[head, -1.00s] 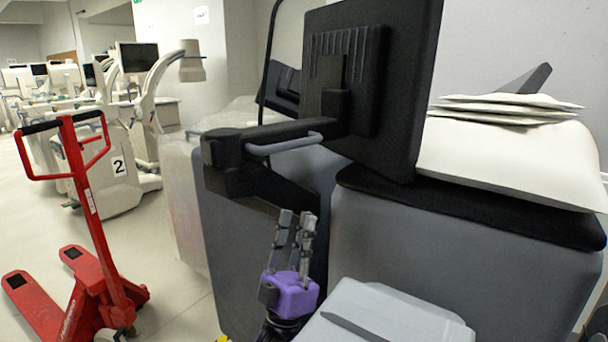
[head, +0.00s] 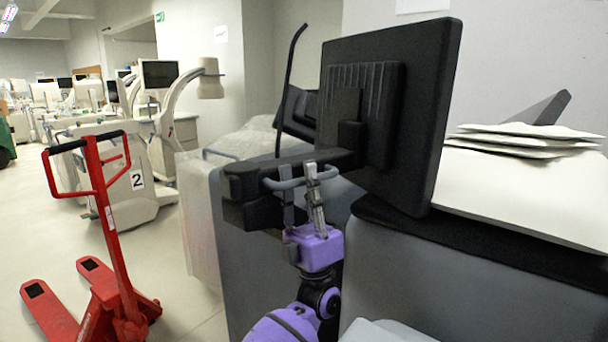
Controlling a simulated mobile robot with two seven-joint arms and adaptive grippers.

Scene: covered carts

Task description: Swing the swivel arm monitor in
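The swivel arm monitor (head: 435,110) shows its dark back in the head view, right of the middle. Its black swivel arm (head: 252,180) runs left from the back of the screen, with a grey handle (head: 272,184) along its near side. My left gripper (head: 299,176), purple with grey fingers, points up at the handle. Its two fingers are apart, one on the left and one on the right, and overlap the handle in the picture. I cannot tell whether they touch it. My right gripper is not in view.
A grey cart (head: 420,275) with a black top edge stands below the monitor. White folded sheets (head: 525,140) lie on the white cover at right.

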